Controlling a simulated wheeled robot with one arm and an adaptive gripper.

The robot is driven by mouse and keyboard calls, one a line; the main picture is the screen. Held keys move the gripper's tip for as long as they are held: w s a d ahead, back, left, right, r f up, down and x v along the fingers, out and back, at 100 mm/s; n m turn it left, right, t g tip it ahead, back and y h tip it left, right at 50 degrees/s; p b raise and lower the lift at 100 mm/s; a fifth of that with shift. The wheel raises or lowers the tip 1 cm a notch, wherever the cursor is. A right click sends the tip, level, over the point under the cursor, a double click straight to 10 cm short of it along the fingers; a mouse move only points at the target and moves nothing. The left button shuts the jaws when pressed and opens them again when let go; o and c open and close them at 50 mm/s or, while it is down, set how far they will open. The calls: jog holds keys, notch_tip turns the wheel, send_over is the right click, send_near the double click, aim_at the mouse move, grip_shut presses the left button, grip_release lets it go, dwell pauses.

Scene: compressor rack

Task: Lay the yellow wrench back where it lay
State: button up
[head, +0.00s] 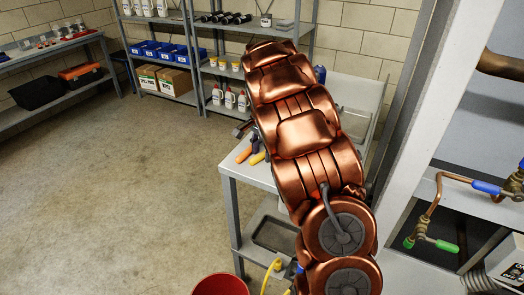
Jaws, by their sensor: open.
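A yellow handle (257,158) lies near the left edge of the grey metal table (228,172), beside an orange handle (243,154) and a dark purple one (254,144). It may be the yellow wrench, but the rest of it is hidden behind my copper-coloured arm or too small to tell. My arm crosses the middle of the view, over the table, and hides much of its top.
A red bucket (220,286) stands on the floor at the bottom. A curved yellow hose-like thing (270,272) is near the table's lower shelf. The rack's grey post (415,120) and copper pipe with valves (435,190) are on the right. Open floor lies left.

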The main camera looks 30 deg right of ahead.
notch_tip(320, 180, up, 12)
dwell(0.7)
dwell(0.4)
jog(key=s+a+r+n+p, duration=0.1)
jog(key=s+a+r+n, duration=0.15)
jog(key=s+a, duration=0.5)
jog(key=s+a+r+n+p, duration=0.15)
jog(key=s+a+n, duration=0.3)
jog(key=s, duration=0.55)
jog(key=s+a+f+n+p, duration=0.1)
jog(key=s+a+f+n, duration=0.1)
jog(key=s, duration=0.4)
jog(key=s+a+f+n+g, duration=0.1)
jog(key=s+a+f+n, duration=0.1)
jog(key=s, duration=0.5)
jog(key=s+a+f+n+p, duration=0.1)
jog(key=s+a+f+n, duration=0.1)
jog(key=s+a+n, duration=0.2)
jog(key=s, duration=0.3)
jog(key=shift+a+n+g+p, duration=0.15)
jog(key=shift+n+g+p, duration=0.15)
jog(key=shift+g, duration=0.1)
